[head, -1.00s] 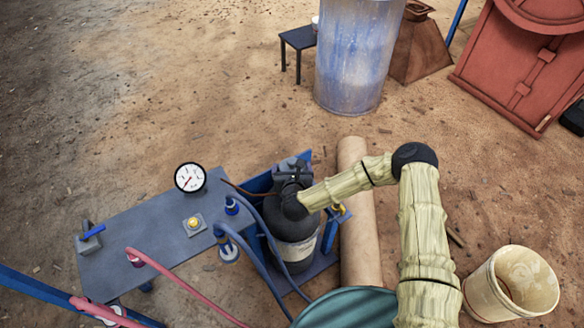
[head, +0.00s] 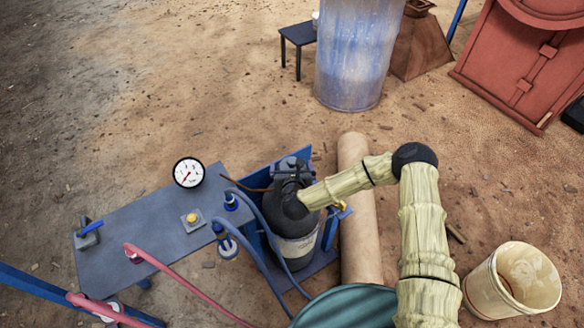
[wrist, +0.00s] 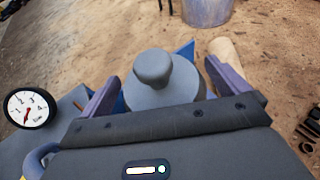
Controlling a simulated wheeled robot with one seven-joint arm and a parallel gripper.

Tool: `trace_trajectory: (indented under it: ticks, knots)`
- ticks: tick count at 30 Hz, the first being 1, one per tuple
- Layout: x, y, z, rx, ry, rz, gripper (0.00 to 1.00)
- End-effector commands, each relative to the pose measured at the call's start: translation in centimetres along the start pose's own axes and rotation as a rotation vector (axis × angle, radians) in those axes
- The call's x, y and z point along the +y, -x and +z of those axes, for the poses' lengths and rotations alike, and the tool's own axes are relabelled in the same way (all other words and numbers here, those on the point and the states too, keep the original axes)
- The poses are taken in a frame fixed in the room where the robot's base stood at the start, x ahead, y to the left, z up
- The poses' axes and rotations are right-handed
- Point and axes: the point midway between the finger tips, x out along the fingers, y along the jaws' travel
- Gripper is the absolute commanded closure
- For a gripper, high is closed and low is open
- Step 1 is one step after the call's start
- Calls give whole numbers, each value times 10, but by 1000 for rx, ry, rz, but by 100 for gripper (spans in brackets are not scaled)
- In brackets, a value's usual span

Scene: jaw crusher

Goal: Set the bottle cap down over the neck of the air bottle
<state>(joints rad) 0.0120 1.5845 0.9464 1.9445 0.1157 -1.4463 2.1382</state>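The bottle cap (wrist: 160,84) is a grey rounded piece with a knob on top, upright in the middle of the wrist view. My gripper (wrist: 163,82) has its two purple-grey fingers spread on either side of it, with a visible gap at the left finger. The air bottle (head: 297,247) is dark with a pale label band and stands in the blue stand at the table's right end. My gripper (head: 288,172) is at the top of the bottle in the head view. My wrist and gripper hide the neck, so I cannot see how the cap meets it.
A grey-blue table (head: 150,225) carries a pressure gauge (head: 188,172), a yellow button (head: 191,218) and a blue-handled valve (head: 90,234). Blue and red hoses run close by. A tan pipe (head: 358,220) lies right of the bottle. A bucket (head: 510,280) stands at lower right.

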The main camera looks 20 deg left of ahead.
Motion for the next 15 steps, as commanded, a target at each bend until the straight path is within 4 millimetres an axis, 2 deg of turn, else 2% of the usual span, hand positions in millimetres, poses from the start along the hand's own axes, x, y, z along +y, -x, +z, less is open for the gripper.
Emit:
trace_trajectory:
  ticks: [8, 15]
  knots:
    - [1, 16, -1, 1, 0, 2, 0]
    - [0, 54, -1, 2, 0, 3, 0]
